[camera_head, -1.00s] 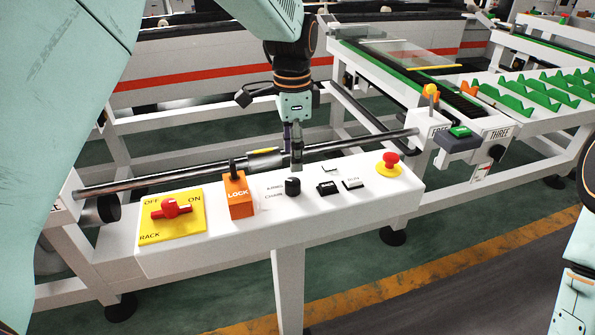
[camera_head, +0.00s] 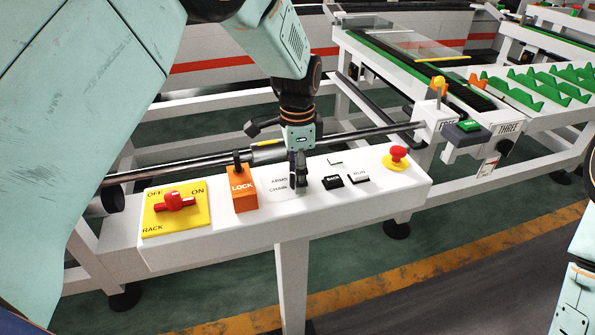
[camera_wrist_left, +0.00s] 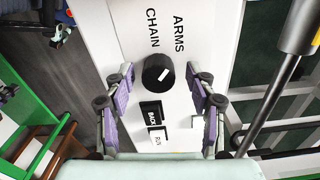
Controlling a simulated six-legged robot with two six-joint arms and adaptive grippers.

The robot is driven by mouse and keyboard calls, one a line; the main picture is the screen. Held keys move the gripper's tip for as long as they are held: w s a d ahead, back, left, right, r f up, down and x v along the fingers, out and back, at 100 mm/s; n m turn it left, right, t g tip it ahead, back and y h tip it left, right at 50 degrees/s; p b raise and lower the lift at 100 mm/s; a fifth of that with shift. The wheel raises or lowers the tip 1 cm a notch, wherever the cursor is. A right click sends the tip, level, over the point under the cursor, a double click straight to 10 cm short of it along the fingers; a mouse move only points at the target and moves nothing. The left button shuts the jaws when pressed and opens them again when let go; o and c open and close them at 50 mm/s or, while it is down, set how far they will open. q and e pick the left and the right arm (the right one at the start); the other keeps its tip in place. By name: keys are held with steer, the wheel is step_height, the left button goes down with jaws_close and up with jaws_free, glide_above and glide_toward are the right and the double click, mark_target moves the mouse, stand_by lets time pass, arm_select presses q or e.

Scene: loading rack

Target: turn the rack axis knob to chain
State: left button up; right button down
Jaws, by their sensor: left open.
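The rack axis knob (camera_wrist_left: 157,75) is a round black knob on the white control panel (camera_head: 222,232). In the left wrist view its white mark slants to the upper right, toward the ARMS label (camera_wrist_left: 179,33); the CHAIN label (camera_wrist_left: 152,27) is left of that. My left gripper (camera_head: 298,185) points down at the knob and hides most of it in the head view. In the left wrist view the open fingers stand on both sides of the knob, with a gap visible on each side. My right gripper is out of view.
Beside the knob are an orange LOCK block (camera_head: 242,190), a yellow plate with a red switch (camera_head: 174,201), the black BACK button (camera_head: 332,182), the white RUN button (camera_head: 358,179) and a red emergency button (camera_head: 398,153). A metal bar (camera_head: 190,163) runs behind the panel.

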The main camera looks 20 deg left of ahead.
arm_select(q)
steer(key=shift+s+d+r, duration=0.1)
steer(key=shift+s+r, duration=0.05)
steer(key=shift+s, duration=0.05)
steer(key=c, duration=0.4)
steer(key=shift+w, duration=0.15)
steer(key=c, duration=0.7)
steer(key=n+p, duration=0.3)
steer(key=shift+p, duration=0.3)
steer(key=shift+c, duration=0.2)
steer(key=shift+n+p, duration=0.75)
steer(key=shift+n, duration=0.45)
steer(key=shift+n+p, duration=0.5)
steer(key=shift+n, duration=0.7)
